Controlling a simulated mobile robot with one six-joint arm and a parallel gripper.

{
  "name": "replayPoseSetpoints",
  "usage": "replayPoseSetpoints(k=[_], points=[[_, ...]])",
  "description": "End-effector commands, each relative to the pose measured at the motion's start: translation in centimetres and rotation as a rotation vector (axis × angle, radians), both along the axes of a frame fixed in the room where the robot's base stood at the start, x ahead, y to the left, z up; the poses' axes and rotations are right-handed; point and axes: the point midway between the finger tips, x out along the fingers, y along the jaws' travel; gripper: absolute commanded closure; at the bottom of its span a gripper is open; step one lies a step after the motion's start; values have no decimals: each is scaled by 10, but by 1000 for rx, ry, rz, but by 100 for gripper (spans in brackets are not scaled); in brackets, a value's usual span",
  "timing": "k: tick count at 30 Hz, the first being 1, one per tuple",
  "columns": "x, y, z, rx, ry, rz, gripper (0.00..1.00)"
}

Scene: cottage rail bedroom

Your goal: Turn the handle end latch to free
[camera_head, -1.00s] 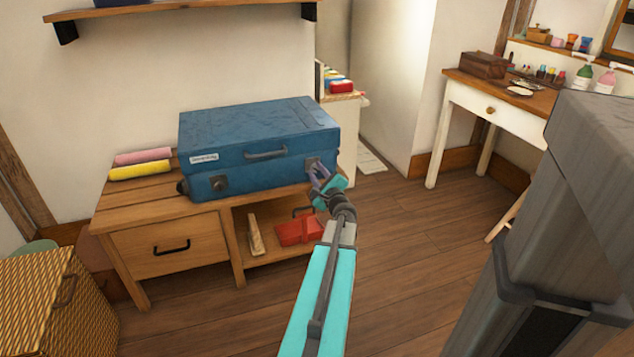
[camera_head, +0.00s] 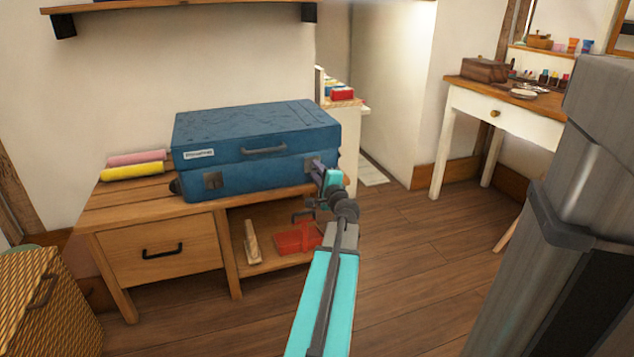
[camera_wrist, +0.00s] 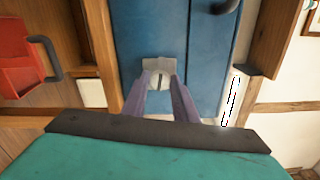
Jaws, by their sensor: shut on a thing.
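A blue suitcase (camera_head: 250,145) lies shut on a wooden bench (camera_head: 130,205). A second latch (camera_wrist: 155,64), at the right end of the front face, shows in the wrist view as a light plate with a round, dark-slotted turn piece. My gripper (camera_wrist: 162,86) is shut on this right latch, with one purple finger on each side of the turn piece. In the head view my gripper (camera_head: 319,170) reaches the suitcase's right front and mostly hides that latch.
A pink roll (camera_head: 137,158) and a yellow roll (camera_head: 133,172) lie left of the suitcase. A red box (camera_head: 296,238) sits in the open shelf below. A wicker hamper (camera_head: 45,305) stands front left. The floor to the right is clear up to a white desk (camera_head: 510,115).

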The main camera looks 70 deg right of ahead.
Motion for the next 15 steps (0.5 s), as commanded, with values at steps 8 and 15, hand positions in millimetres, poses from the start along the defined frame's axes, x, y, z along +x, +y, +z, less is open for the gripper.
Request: replayPoseSetpoints(k=[8, 15], points=[[1, 0, -2, -80, 96, 3, 96], [1, 0, -1, -111, 135, 3, 96]])
